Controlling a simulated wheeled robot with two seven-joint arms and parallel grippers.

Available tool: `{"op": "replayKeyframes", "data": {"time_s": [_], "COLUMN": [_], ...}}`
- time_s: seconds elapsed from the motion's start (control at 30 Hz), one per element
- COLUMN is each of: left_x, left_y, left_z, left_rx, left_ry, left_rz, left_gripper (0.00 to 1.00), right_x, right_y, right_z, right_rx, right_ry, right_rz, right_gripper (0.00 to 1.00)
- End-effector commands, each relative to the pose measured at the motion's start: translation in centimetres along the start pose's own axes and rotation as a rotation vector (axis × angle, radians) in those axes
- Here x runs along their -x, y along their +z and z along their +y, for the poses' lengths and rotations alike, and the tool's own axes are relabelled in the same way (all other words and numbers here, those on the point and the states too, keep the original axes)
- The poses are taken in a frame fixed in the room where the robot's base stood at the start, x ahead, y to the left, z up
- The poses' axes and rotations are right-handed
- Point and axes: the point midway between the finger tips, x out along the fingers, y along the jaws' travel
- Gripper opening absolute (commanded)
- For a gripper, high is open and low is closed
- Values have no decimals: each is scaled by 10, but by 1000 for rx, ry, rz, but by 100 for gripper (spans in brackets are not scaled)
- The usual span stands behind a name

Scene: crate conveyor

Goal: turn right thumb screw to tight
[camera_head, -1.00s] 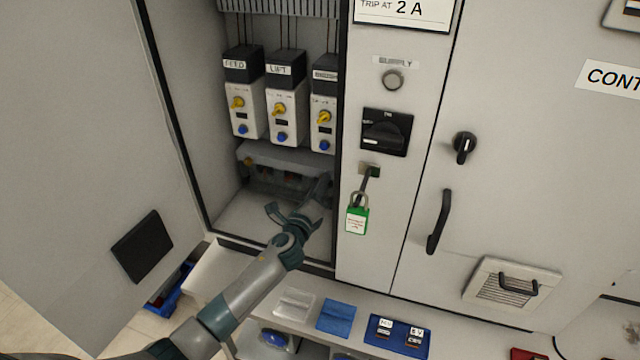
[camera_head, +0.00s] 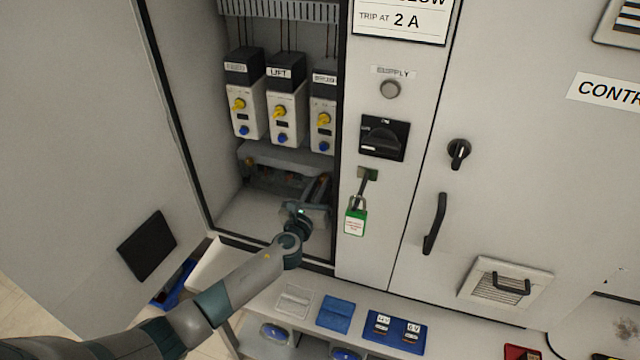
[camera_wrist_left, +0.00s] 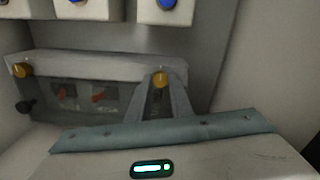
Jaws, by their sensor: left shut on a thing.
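A grey cover bar (camera_head: 285,157) sits low in the open cabinet, below the three modules. It also shows in the left wrist view (camera_wrist_left: 90,67). The right thumb screw (camera_wrist_left: 160,77) is a yellow-orange knob at the bar's right end. My left gripper (camera_wrist_left: 160,86) is shut on it, with its two fingers converging on the knob. In the head view my left gripper (camera_head: 322,181) reaches into the cabinet's lower right and hides this screw. The left thumb screw (camera_wrist_left: 22,70) is a similar orange knob at the bar's left end. My right gripper is not in view.
Modules with yellow and blue knobs (camera_head: 284,110) hang above the bar. The cabinet's right post carries a rotary switch (camera_head: 384,138) and a green padlock (camera_head: 355,220). A shelf below holds a blue block (camera_head: 336,313) and a blue tray (camera_head: 372,343).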

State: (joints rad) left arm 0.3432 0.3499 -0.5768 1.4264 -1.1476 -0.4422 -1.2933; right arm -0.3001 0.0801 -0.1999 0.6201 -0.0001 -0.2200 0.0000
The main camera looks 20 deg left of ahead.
Motion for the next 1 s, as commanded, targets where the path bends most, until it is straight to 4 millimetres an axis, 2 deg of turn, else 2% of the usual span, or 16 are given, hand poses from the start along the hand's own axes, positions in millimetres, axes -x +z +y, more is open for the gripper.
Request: {"op": "replayKeyframes", "data": {"time_s": [0.43, 0.47, 0.53, 1.0], "left_x": [1, 1, 1, 5], "left_y": [-2, -2, -2, -1], "left_z": [0, 0, 0, 0], "left_rx": [-16, -16, -16, -14], "left_ry": [0, 0, 0, -1], "left_rz": [3, 3, 3, 1], "left_gripper": [0, 21, 38, 38], "right_x": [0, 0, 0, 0], "right_y": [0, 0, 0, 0], "right_z": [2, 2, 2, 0], "right_rx": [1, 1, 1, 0], "right_ry": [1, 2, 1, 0], "right_rz": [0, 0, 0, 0], "right_gripper": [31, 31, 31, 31]}}
